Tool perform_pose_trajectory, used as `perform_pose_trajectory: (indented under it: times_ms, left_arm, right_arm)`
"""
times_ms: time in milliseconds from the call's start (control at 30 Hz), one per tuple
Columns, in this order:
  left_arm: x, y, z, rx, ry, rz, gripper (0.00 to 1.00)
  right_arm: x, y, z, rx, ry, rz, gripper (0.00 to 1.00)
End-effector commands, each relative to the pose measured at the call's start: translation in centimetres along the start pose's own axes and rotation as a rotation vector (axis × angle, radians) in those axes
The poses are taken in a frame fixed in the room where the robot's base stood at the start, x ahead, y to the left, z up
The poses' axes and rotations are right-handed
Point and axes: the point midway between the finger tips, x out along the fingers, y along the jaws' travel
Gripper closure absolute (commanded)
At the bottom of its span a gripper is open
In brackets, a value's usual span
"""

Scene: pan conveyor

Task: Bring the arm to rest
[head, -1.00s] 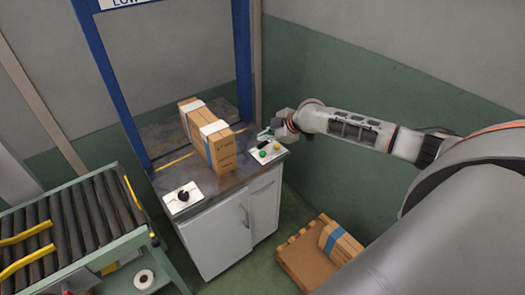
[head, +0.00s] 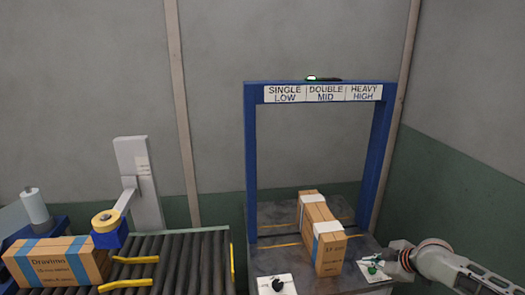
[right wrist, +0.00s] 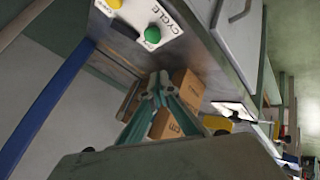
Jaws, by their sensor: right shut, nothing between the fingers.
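In the right wrist view my closed teal fingers (right wrist: 160,80) show in front of cartons (right wrist: 185,90). The box's "CYCLE" panel (right wrist: 130,14), with a green and a yellow button, lies above the fingers in that picture. My right arm (head: 455,270) comes in from the right. My left gripper is out of view.
A blue frame (head: 251,160) with a "SINGLE LOW, DOUBLE MID, HEAVY HIGH" sign (head: 322,93) stands over the bench. A strapped carton (head: 325,240) and a black knob (head: 277,285) are on the bench. A roller conveyor (head: 190,260) with a carton (head: 55,262) is at left.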

Motion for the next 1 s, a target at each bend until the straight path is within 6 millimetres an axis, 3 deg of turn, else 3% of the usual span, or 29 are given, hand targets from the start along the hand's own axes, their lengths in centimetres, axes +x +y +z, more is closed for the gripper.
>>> perform_pose_trajectory:
  times_ms: [33, 200, 300, 400, 600, 1000]
  left_arm:
    - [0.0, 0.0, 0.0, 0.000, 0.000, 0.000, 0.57]
    - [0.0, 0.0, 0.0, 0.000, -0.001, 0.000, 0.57]
    - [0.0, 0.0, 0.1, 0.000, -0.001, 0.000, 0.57]
    - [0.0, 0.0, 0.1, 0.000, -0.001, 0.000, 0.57]
    - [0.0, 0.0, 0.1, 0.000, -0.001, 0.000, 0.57]
    - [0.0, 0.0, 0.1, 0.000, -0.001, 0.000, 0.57]
  right_arm:
    - [0.7, -3.5, -1.3, -0.018, 0.012, -0.033, 1.00]
    - [0.9, -14.1, -5.4, -0.080, 0.026, -0.081, 1.00]
    - [-0.4, -18.4, -7.0, -0.084, 0.018, -0.068, 1.00]
    - [-2.4, -21.4, -7.5, -0.060, -0.012, -0.032, 1.00]
    - [-8.2, -23.8, -5.0, 0.046, -0.147, 0.088, 1.00]
    - [-18.4, -24.3, 3.1, 0.217, -0.437, 0.264, 1.00]
